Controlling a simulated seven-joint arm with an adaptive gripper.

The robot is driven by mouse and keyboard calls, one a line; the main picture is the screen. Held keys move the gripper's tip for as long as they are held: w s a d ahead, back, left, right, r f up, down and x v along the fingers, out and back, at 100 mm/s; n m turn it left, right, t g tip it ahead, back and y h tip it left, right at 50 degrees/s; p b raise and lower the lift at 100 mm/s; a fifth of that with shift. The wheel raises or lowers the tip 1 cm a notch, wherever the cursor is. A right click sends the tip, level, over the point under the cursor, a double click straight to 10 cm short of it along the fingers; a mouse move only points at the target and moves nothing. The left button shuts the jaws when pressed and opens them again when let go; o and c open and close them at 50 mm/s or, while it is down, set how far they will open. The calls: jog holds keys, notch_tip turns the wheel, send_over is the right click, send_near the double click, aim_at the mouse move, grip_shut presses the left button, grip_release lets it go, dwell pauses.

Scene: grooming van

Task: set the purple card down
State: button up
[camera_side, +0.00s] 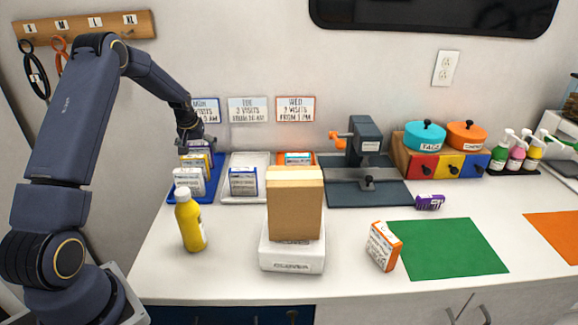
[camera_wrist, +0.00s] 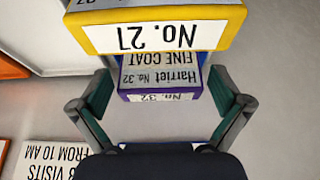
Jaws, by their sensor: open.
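The purple card (camera_wrist: 160,85), labelled Harriet No. 32, lies between the fingers of my gripper (camera_wrist: 161,98) in the wrist view, with a gap on each side. My gripper is open and not closed on it. In the side view my gripper (camera_side: 197,143) is over the back of the blue tray (camera_side: 176,199) at the left, and the card is mostly hidden there. A yellow-edged card (camera_wrist: 158,30), No. 27, stands right beside the purple card. Whether the purple card rests fully on the tray is hidden.
A white tray (camera_side: 244,197) adjoins on the right, with an orange one beyond. A yellow bottle (camera_side: 190,222) stands in front, and a tan block (camera_side: 295,205) sits on a white scale (camera_side: 291,257). Wall signs hang close behind.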

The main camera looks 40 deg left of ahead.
jog(key=v, duration=1)
jog(key=s+d+r+m+t, duration=0.1)
jog(key=d+r+m, duration=0.1)
jog(key=d+r, duration=0.45)
jog(key=s+d+r+m, duration=0.1)
jog(key=s+d+r, duration=0.15)
jog(key=d, duration=0.65)
jog(key=s+d+r+m+h, duration=0.1)
jog(key=s+d+m, duration=0.2)
jog(key=s+d, duration=0.6)
jog(key=s+d+r+m+t+h, duration=0.1)
jog(key=s+d+m+h, duration=0.1)
jog(key=s+d, duration=0.7)
jog(key=shift+s+m, duration=0.2)
jog(key=shift+m, duration=0.3)
jog(key=shift+d+r, duration=0.15)
